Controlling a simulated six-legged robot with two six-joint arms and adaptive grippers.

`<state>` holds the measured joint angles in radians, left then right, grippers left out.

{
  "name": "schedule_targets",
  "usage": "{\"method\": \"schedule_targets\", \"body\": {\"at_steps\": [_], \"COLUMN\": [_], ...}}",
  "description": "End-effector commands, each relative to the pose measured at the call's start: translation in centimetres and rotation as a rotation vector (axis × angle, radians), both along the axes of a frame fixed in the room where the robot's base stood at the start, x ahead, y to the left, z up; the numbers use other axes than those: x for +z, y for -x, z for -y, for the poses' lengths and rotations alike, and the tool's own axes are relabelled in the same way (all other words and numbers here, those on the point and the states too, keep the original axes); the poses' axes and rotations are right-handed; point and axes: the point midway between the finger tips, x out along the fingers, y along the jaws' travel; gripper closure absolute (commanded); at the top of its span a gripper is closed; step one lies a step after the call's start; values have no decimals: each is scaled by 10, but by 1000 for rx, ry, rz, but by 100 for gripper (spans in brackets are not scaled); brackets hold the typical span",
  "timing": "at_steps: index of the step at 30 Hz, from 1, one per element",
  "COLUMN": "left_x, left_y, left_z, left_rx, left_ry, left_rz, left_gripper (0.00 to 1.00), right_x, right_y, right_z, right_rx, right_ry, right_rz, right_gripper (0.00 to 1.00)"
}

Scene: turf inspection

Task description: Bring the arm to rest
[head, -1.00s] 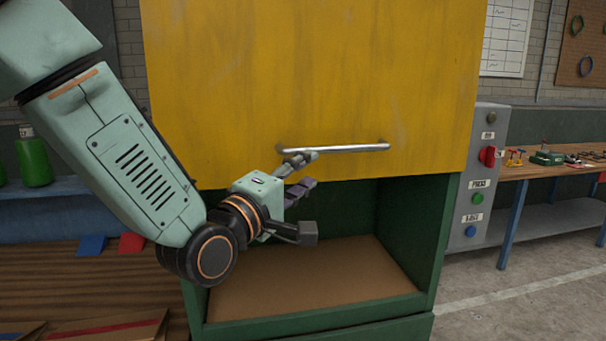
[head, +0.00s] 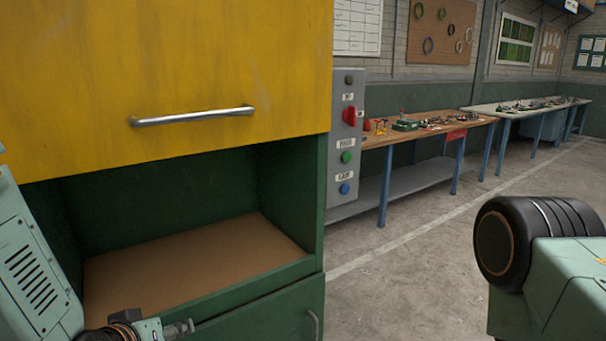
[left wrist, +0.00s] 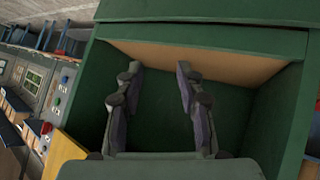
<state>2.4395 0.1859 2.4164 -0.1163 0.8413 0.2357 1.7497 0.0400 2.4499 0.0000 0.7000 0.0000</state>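My left gripper (head: 180,328) is low at the left of the head view, in front of the green cabinet (head: 285,280) and well below the bar handle (head: 192,116) of its yellow door (head: 170,60). In the left wrist view its two fingers (left wrist: 158,76) are spread apart with nothing between them. The door is raised above an open, empty compartment with a brown floor (head: 190,270). My right arm shows in part at the lower right of the head view; its gripper is out of view.
A grey control box (head: 346,140) with a red switch and coloured buttons stands right of the cabinet. A wooden workbench (head: 430,130) with small tools runs beyond it. The concrete floor (head: 410,275) between cabinet and my right arm is clear.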

Motion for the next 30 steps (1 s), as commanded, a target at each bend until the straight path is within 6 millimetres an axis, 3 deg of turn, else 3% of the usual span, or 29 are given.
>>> {"method": "schedule_targets", "body": {"at_steps": [1, 6, 15, 18, 22, 30], "left_x": [-38, -132, -270, -299, -319, -323], "left_y": [17, 78, 212, 250, 281, 291], "left_z": [0, -1, -3, -2, -1, -1], "left_rx": [-25, -115, -211, -233, -249, -252], "left_ry": [-40, -146, -209, -211, -209, -207], "left_rz": [-73, -299, -679, -765, -835, -857], "left_gripper": [63, 63, 63, 63, 63, 63], "right_x": [-13, -35, -79, -91, -99, -99], "right_y": [0, 0, 0, 0, 0, 0], "right_z": [0, 0, 0, 0, 0, 0], "right_rx": [0, 0, 0, 0, 0, 0], "right_ry": [0, 0, 0, 0, 0, 0], "right_rz": [0, 0, 0, 0, 0, 0], "right_gripper": [60, 60, 60, 60, 60, 60]}}
